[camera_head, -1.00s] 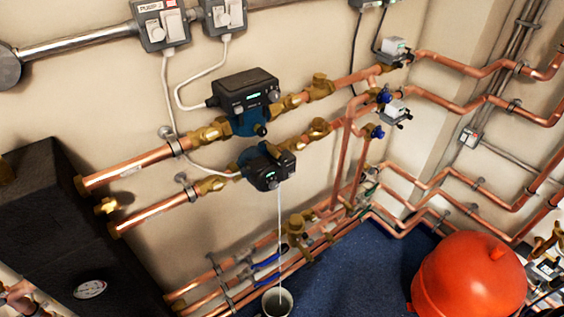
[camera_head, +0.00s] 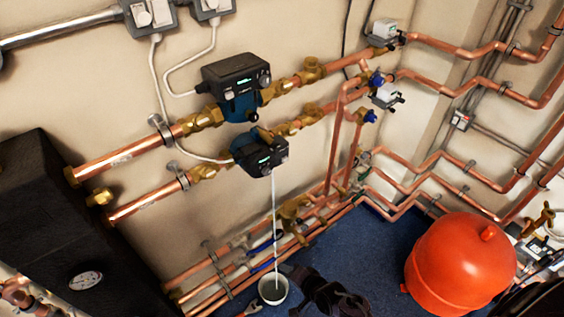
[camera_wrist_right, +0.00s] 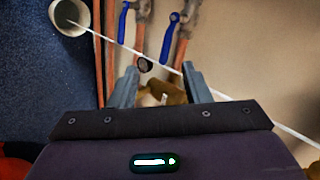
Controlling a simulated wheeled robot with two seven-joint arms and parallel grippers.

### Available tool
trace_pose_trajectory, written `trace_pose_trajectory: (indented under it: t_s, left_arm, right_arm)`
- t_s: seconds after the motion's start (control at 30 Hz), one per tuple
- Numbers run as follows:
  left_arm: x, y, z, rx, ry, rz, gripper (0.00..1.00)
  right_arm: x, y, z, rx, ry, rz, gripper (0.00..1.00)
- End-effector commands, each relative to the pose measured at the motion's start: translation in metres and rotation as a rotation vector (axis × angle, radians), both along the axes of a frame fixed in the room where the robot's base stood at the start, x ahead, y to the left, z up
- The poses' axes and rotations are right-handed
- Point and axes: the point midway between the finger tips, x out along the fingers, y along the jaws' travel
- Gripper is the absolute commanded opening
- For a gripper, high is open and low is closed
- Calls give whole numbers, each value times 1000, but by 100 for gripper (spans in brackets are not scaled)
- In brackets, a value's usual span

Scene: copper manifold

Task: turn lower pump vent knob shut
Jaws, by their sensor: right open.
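The lower pump (camera_head: 258,152), dark with a small lit display, sits on the lower copper pipe. The vent knob on its front is too small to make out clearly. A thin white stream runs from the pump down into a white bucket (camera_head: 264,301) on the floor; the stream (camera_wrist_right: 225,92) and bucket (camera_wrist_right: 60,28) also show in the right wrist view. My right gripper (camera_head: 292,290) is dark, below the pump and close to the bucket, apart from the pump. In the wrist view its two fingers (camera_wrist_right: 160,87) are spread and empty. My left gripper is not in view.
The upper pump (camera_head: 237,85) is just above the lower one. Blue-handled valves (camera_wrist_right: 172,38) sit on low pipes along the wall. A red vessel (camera_head: 460,265) stands on the blue floor to the right. A black casing (camera_head: 50,225) is at left.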

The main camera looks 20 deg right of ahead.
Motion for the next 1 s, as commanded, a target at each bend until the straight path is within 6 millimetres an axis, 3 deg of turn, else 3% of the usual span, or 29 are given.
trace_pose_trajectory:
  t_s: [0.03,0.13,0.2,0.3,0.4,0.5,0.6,1.0]
  left_arm:
    - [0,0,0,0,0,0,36]
    - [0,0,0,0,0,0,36]
    - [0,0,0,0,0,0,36]
    - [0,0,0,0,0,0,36]
    - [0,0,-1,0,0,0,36]
    - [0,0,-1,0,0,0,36]
    - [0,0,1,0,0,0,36]
    - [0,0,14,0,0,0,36]
  right_arm:
    - [31,-5,48,121,-66,-83,43]
    - [70,-18,139,373,-165,-211,43]
    - [84,-29,199,535,-220,-266,43]
    - [90,-41,271,725,-272,-309,43]
    - [88,-49,321,857,-300,-322,43]
    - [84,-52,348,932,-309,-324,43]
    - [85,-52,359,963,-310,-325,43]
    - [139,-32,361,967,-308,-324,43]
